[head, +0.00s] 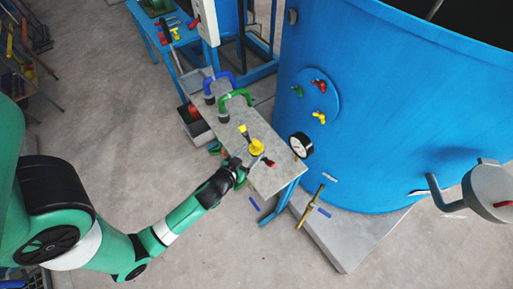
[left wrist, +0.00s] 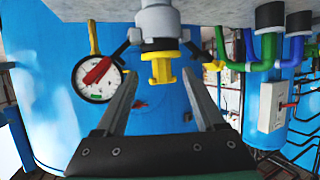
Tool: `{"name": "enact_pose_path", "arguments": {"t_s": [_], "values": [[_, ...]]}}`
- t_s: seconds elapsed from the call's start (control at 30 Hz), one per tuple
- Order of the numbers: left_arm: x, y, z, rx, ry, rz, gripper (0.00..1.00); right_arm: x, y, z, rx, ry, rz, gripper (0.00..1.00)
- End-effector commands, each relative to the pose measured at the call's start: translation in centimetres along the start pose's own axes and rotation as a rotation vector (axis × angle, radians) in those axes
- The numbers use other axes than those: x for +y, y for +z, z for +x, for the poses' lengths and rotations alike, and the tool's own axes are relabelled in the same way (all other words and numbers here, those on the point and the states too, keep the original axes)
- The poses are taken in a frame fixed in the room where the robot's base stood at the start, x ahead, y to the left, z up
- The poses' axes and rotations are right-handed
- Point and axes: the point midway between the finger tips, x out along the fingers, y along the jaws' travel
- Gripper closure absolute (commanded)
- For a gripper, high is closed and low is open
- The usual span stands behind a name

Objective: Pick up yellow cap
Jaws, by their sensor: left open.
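The yellow cap (head: 256,147) is on the near part of a narrow grey bench in the head view. In the left wrist view, which looks upside down, a yellow knobbed piece (left wrist: 162,68) shows below a grey cylinder with a yellow band, with black lever-like parts at both sides. My left gripper (head: 243,170) is close beside the cap, at the bench edge. Its fingers (left wrist: 162,84) are apart, one on each side of the yellow piece, with nothing held. Contact cannot be told. My right gripper is not in view.
The grey bench (head: 228,118) also carries a smaller yellow item (head: 244,131), a green pipe (head: 236,97), a blue pipe (head: 219,80) and a small red item (head: 268,162). A pressure gauge (head: 301,145) and the large blue tank (head: 390,95) stand at the right.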

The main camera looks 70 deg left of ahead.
Motion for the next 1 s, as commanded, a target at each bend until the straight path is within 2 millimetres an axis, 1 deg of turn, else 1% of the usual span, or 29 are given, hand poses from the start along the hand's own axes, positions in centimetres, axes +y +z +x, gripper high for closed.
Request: {"name": "enact_pose_path", "arguments": {"t_s": [0.1, 0.17, 0.3, 0.4, 0.5, 0.67, 0.77, 0.8, 0.87, 1.0], "values": [[0.0, -0.1, 0.3, 0.0, 0.0, 0.0, 0.29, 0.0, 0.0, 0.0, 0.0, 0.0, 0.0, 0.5], [-0.1, -0.2, 0.9, 0.0, -0.001, -0.001, 0.29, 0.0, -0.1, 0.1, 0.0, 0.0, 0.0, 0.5], [-0.4, -0.8, 3.4, 0.001, -0.003, -0.002, 0.29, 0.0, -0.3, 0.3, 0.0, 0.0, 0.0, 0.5], [-0.3, -0.5, 4.8, 0.0, -0.001, 0.0, 0.29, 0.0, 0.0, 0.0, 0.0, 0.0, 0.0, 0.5], [-0.3, -0.5, 5.3, -0.001, 0.0, 0.0, 0.29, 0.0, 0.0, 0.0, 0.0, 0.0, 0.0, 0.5], [-0.3, -0.5, 5.2, -0.001, 0.0, 0.0, 0.29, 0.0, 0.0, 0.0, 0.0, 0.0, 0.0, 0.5], [-0.3, -0.5, 5.2, -0.001, 0.0, 0.0, 0.45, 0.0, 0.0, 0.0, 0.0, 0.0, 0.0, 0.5], [-0.3, -0.5, 5.2, -0.001, 0.0, 0.0, 0.52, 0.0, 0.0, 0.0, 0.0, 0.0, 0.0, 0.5], [-0.3, -0.5, 5.2, -0.001, 0.0, 0.0, 0.63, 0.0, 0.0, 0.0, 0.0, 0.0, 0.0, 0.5], [-0.3, -0.5, 5.2, -0.002, 0.0, 0.0, 0.88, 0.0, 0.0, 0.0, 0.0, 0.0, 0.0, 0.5]]}}
